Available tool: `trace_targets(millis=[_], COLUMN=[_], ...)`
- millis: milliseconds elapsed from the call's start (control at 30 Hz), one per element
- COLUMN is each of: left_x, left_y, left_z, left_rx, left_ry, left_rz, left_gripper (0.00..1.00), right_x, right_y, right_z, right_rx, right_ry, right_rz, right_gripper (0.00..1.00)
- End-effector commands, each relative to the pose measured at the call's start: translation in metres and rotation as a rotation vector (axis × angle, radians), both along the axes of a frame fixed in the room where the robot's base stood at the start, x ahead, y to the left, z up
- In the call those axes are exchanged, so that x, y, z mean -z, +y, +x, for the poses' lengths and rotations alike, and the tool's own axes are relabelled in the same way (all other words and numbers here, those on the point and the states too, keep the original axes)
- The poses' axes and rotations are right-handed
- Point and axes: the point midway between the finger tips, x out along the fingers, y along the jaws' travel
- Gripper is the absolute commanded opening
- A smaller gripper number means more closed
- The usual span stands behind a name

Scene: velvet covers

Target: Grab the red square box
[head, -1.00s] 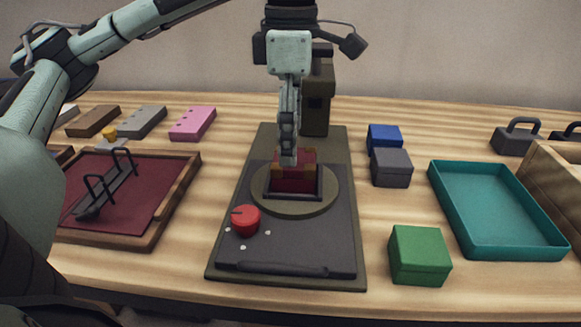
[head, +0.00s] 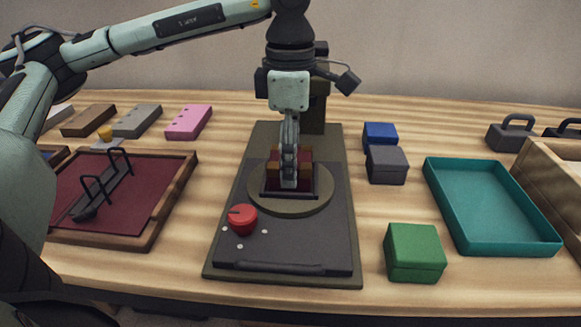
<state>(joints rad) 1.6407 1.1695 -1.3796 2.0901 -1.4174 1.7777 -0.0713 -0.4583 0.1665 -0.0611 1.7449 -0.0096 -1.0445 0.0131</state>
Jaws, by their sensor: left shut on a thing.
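The red square box (head: 304,179) has brownish corners and sits in a dark square frame (head: 312,197) on the round olive disc (head: 262,201) of a dark press-like machine (head: 232,258). My left gripper (head: 289,183) comes down from above and is shut on the red box. Its fingers hide the middle of the box. The box still appears to be within the frame; whether it is lifted at all cannot be told. My right gripper is not in view.
A red knob (head: 243,219) stands at the machine's front left. A wooden tray (head: 155,228) with a dark red lining lies at left. Blue (head: 380,135), grey (head: 387,164) and green (head: 415,252) boxes and a teal tray (head: 500,248) lie at right.

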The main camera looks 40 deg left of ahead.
Motion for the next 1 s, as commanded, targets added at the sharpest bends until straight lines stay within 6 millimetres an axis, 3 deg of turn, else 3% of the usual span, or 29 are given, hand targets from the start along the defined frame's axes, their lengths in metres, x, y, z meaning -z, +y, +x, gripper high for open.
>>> trace_targets(millis=[433,567,700,967,1000], left_x=[-0.006,-0.018,-0.044,-0.078,-0.083], left_y=[0.0,-0.001,-0.001,0.029,0.033], left_z=[0.001,0.001,0.0,-0.051,-0.058], left_rx=[0.0,0.001,0.0,-0.002,-0.004], left_ry=[-0.002,-0.002,-0.005,-0.004,-0.004], left_rz=[-0.001,-0.002,-0.002,0.001,0.0], left_gripper=[0.26,0.26,0.26,0.26,0.26], right_x=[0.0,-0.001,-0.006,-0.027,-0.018], right_y=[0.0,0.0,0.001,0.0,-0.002], right_z=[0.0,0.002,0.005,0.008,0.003], right_rx=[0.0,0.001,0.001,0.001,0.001], right_ry=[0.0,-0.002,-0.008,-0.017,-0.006], right_rz=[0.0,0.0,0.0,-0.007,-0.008], right_gripper=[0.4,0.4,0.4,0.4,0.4])
